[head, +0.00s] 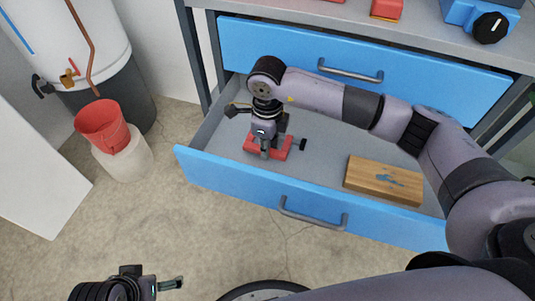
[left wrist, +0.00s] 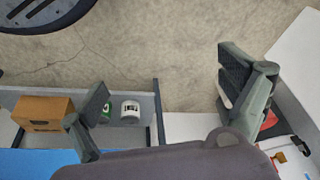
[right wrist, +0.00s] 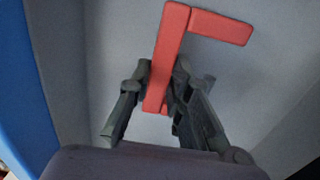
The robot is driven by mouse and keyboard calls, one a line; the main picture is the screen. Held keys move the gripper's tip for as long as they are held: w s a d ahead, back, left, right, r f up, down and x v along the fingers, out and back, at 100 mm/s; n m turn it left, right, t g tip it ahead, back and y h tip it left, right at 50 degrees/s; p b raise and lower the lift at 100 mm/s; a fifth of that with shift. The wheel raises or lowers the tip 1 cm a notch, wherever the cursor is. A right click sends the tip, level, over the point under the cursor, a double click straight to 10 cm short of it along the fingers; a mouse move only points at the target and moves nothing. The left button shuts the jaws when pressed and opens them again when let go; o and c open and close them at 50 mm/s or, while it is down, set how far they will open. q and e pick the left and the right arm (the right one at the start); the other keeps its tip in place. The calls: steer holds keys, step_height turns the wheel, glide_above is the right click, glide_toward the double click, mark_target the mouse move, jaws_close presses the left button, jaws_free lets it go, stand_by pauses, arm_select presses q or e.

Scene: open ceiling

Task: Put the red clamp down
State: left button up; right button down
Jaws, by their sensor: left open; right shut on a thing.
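The red clamp (head: 284,152) is in the open blue drawer (head: 235,178), over the left part of its grey floor. My right gripper (head: 267,146) points down into the drawer and is shut on the clamp. The right wrist view shows the clamp's red L-shaped body (right wrist: 208,24) between the right fingers (right wrist: 160,100). I cannot tell whether the clamp touches the drawer floor. My left gripper (head: 165,284) is low at the front, outside the drawer. In the left wrist view its fingers (left wrist: 165,95) are wide apart and empty.
A wooden block (head: 384,180) lies in the drawer's right part. A closed drawer (head: 290,52) is above. A red bucket (head: 103,124) stands on a pale container at left. The left wrist view shows a brown box (left wrist: 43,111) and a white can (left wrist: 130,111).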

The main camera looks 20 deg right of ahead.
step_height(320, 180, down, 3)
steer(key=shift+f, duration=0.15)
arm_select(q)
steer(key=shift+w+f, duration=0.2)
steer(key=shift+f, duration=0.05)
arm_select(e)
steer(key=shift+b, duration=0.35)
steer(key=c, duration=1.5)
jaws_free()
arm_select(q)
steer(key=shift+w+d+t, duration=0.2)
steer(key=shift+w+t, duration=0.1)
steer(key=shift+w, duration=0.2)
steer(key=shift+s+r, duration=0.1)
